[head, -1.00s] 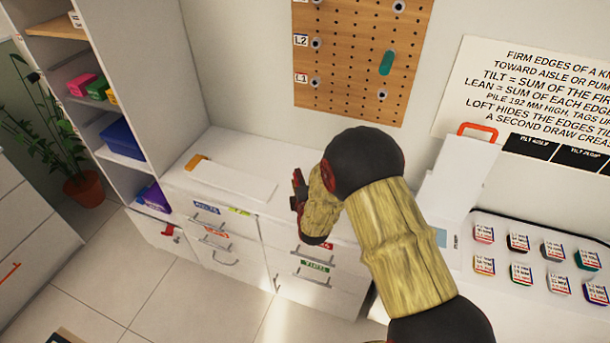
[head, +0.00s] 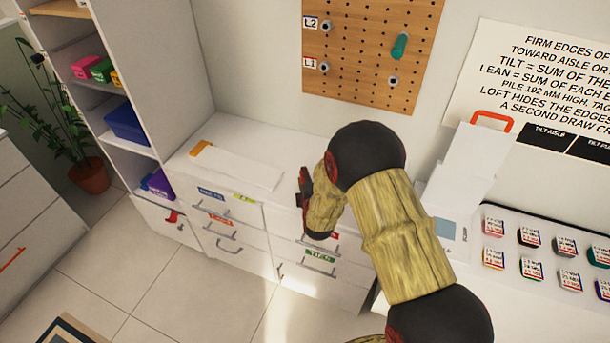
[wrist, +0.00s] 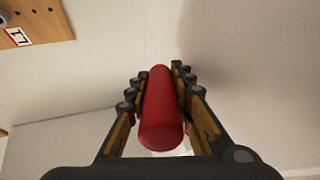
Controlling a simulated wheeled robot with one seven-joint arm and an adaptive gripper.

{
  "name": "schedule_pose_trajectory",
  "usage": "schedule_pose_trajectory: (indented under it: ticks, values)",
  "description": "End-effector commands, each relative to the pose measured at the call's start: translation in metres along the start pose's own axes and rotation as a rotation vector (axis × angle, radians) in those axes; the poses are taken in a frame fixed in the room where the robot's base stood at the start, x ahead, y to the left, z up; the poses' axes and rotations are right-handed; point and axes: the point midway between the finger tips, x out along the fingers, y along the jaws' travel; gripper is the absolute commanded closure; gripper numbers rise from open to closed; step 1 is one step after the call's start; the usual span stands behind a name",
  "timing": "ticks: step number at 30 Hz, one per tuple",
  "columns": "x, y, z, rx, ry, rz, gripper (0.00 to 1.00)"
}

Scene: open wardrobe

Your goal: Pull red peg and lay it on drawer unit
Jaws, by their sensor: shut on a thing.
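The red peg (wrist: 160,110) is between the fingers of my gripper (wrist: 157,92) in the wrist view, its near end toward the camera. The fingers are shut on it from both sides. In the head view my gripper (head: 304,195) is in front of the white drawer unit (head: 290,153), over its front part in the picture; the peg cannot be made out there. I cannot tell the height of the peg above the top. The drawer unit has labelled drawers with metal handles.
The pegboard (head: 365,60) with a green peg (head: 400,46) hangs behind. A shelf tower (head: 165,70) stands left, and a tray of small labelled blocks (head: 515,212) lies right.

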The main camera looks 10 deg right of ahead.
Motion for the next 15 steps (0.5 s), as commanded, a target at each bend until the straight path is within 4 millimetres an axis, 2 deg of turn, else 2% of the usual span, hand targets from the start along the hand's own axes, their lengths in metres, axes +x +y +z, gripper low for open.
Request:
schedule_pose_trajectory:
  ticks: [4,14,15]
  values:
    - [0.0032,-0.0088,-0.0001,0.0,0.0,0.002,1.0]
    - [0.0036,-0.0099,-0.0001,0.0,0.0,0.002,1.0]
    - [0.0036,-0.0099,-0.0001,0.0,0.0,0.002,0.76]
